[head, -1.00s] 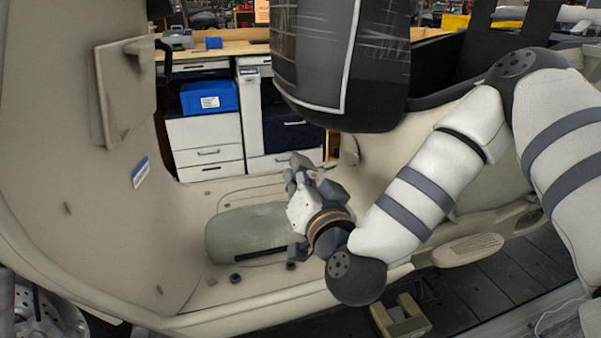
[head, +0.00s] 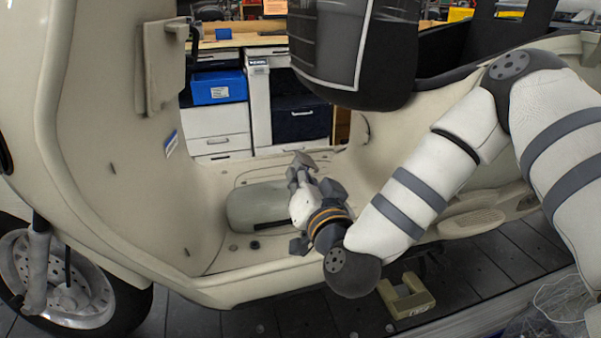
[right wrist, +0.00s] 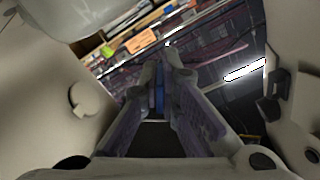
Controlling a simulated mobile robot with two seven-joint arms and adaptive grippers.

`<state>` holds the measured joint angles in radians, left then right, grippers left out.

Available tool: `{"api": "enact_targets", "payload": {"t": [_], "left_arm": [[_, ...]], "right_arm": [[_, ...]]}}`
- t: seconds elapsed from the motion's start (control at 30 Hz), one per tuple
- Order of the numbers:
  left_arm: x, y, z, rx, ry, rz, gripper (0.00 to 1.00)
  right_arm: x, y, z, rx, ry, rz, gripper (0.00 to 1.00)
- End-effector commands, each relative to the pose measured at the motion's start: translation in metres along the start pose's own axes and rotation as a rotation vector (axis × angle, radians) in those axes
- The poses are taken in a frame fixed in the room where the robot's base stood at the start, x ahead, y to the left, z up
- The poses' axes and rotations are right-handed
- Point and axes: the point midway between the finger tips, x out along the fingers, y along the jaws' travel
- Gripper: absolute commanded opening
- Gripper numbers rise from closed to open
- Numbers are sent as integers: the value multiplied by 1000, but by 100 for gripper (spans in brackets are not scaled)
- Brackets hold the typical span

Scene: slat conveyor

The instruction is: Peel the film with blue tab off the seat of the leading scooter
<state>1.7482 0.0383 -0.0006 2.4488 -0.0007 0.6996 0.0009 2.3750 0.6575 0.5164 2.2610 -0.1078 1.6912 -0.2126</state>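The cream scooter fills the head view, with its dark seat (head: 375,55) at the top, partly cut off. A shiny, see-through film (head: 330,45) with pale streaks seems to lie on the seat. I cannot make out a blue tab on it. My right gripper (head: 308,168) is below the seat, over the footboard, apart from the seat in the picture. In the right wrist view its fingers (right wrist: 160,80) are close together with a narrow gap. A blue strip (right wrist: 158,98) shows between them; whether it is held is unclear. My left gripper is out of view.
The footboard (head: 215,262) and front shield (head: 110,130) are left of my right gripper. The front wheel (head: 70,280) is at lower left. A workbench with a blue bin (head: 219,88) stands behind. A beige block (head: 406,297) sits on the dark slats below.

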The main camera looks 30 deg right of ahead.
Motion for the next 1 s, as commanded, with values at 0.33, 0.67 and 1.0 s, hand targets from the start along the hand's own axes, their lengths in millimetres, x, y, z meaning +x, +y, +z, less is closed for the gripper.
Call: {"api": "enact_targets", "payload": {"t": [0.33,0.67,1.0], "left_arm": [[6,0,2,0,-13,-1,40],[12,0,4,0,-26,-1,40],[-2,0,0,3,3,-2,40]], "right_arm": [[-18,-10,23,-1,-5,-1,0],[-37,-21,47,-1,-5,-2,0],[-52,-22,50,2,-25,-39,0]]}}
